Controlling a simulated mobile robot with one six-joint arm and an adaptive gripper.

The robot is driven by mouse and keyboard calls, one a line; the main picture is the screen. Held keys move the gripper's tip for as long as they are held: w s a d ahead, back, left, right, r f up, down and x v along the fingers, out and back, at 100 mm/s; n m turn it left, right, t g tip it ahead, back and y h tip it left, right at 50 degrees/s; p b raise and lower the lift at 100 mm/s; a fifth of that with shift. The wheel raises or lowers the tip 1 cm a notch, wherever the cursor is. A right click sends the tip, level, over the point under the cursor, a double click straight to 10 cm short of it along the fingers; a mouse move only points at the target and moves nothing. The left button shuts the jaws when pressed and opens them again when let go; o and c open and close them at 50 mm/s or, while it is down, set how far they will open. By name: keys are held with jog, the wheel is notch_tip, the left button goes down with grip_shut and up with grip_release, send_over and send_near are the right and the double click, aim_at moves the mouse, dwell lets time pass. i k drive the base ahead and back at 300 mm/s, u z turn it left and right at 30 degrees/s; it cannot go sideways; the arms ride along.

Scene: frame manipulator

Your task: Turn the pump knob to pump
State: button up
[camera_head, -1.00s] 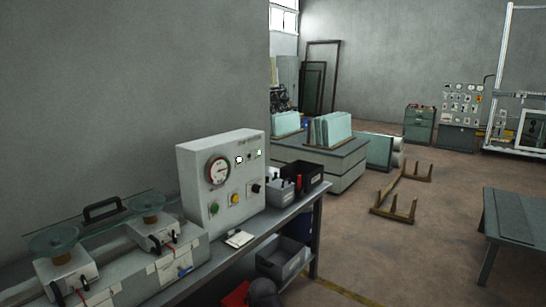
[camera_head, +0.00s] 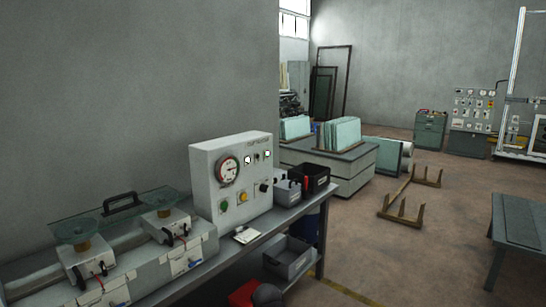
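A light grey control box (camera_head: 231,180) stands on the long bench against the left wall. Its front carries a round gauge (camera_head: 227,170), small indicators, a green button (camera_head: 224,206), a yellow button (camera_head: 243,196) and a black knob (camera_head: 264,187) at the lower right. The labels are too small to read, so I cannot tell which control is the pump knob or how it is set. My gripper is not in view.
Left of the box are suction-cup devices (camera_head: 88,262) and a glass sheet. A notepad (camera_head: 246,235) lies before the box; a black bin (camera_head: 309,178) stands to its right. A grey crate (camera_head: 287,258) sits below. Wooden racks (camera_head: 402,213) stand on the open floor at right.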

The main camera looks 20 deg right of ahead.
aim_at(264, 188)
jog(key=u, duration=0.1)
jog(key=i, duration=0.95)
jog(key=z, duration=0.05)
